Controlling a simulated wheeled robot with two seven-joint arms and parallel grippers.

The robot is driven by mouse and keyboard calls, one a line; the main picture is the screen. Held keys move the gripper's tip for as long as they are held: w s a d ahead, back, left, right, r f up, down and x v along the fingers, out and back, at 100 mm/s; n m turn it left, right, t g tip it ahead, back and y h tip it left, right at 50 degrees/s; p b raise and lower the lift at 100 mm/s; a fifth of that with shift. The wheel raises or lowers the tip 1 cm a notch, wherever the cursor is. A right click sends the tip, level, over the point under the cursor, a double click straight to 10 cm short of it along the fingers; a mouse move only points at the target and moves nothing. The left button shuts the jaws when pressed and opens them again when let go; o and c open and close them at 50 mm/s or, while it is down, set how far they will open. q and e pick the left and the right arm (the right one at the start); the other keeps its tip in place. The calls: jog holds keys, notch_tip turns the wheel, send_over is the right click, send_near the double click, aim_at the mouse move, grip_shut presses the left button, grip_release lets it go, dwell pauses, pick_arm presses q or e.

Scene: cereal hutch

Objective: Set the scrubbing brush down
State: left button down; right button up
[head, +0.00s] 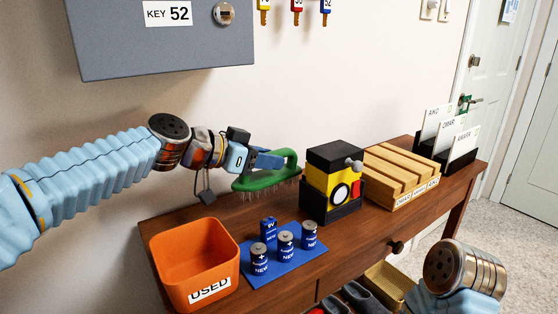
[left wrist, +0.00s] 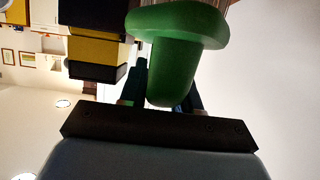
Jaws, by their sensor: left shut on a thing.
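The green scrubbing brush (head: 268,175) shows in the head view at the back of the wooden hutch top, bristles down. My left gripper (head: 270,162) is shut on it. I cannot tell whether the bristles touch the wood. In the left wrist view the brush's green handle (left wrist: 175,65) fills the space between the dark fingers (left wrist: 162,92). My right arm shows in the head view at the lower right, but its gripper is outside the picture.
A yellow and black device (head: 333,180) stands right of the brush. Several batteries stand on a blue mat (head: 284,268), beside an orange USED bin (head: 192,258). A slotted wooden rack (head: 402,174) and a letter holder (head: 450,150) stand farther right. A grey key box (head: 160,40) hangs above.

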aim_at(278, 171)
pick_arm(q)
jog(key=shift+w+d, duration=0.7)
jog(key=shift+d, duration=0.3)
jog(key=shift+d+f, duration=0.1)
jog(key=shift+f, duration=1.65)
jog(key=shift+f, duration=0.2)
jog(key=c, duration=0.8)
grip_release()
jog(key=shift+r, duration=0.1)
